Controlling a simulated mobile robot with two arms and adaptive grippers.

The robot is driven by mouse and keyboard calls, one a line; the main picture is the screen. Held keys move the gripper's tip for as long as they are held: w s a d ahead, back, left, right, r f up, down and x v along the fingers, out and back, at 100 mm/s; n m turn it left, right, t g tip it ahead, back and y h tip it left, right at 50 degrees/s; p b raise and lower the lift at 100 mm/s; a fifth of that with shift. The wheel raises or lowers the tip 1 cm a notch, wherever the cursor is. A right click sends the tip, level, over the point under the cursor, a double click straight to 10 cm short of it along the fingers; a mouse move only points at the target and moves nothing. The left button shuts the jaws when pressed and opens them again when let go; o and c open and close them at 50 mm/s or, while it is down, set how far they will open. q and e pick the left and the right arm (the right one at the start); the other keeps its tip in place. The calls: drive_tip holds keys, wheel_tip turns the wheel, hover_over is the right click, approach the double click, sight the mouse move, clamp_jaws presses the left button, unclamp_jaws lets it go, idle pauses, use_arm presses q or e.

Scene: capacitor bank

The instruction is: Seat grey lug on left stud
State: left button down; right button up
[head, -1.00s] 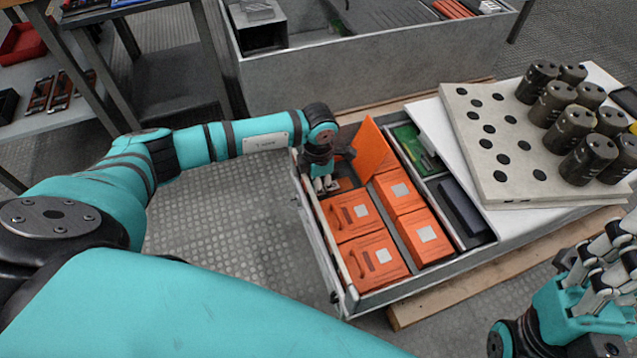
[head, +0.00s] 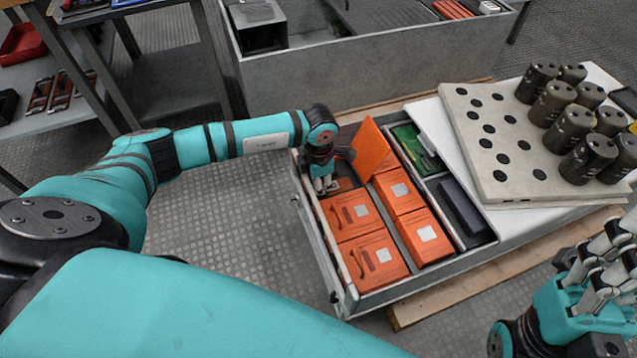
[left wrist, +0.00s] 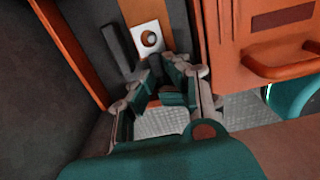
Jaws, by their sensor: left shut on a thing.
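My left gripper (head: 325,186) reaches down into the back left part of the open grey case (head: 322,245), beside a raised orange panel (head: 370,149). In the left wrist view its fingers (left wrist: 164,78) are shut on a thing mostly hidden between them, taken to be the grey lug. Just beyond the fingertips is a light square plate (left wrist: 138,40) with a round dark-ringed centre, on an orange-brown strip (left wrist: 149,11). I cannot tell whether plate and held thing are one piece, or pick out the left stud. My right gripper (head: 606,258) is at the right edge, partly cut off.
Several orange boxes (head: 352,213) fill the case in front of my left gripper. In the left wrist view, an orange wall with a handle (left wrist: 283,68) stands close on the right and a dark wall (left wrist: 45,90) on the left.

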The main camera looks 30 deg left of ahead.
use_arm(q)
drive_tip(key=shift+s+a+f, duration=0.2)
drive_tip(key=shift+f, duration=0.2)
drive_tip(key=c, duration=0.9)
unclamp_jaws()
drive_tip(key=shift+c, duration=0.2)
drive_tip(key=shift+d, duration=0.1)
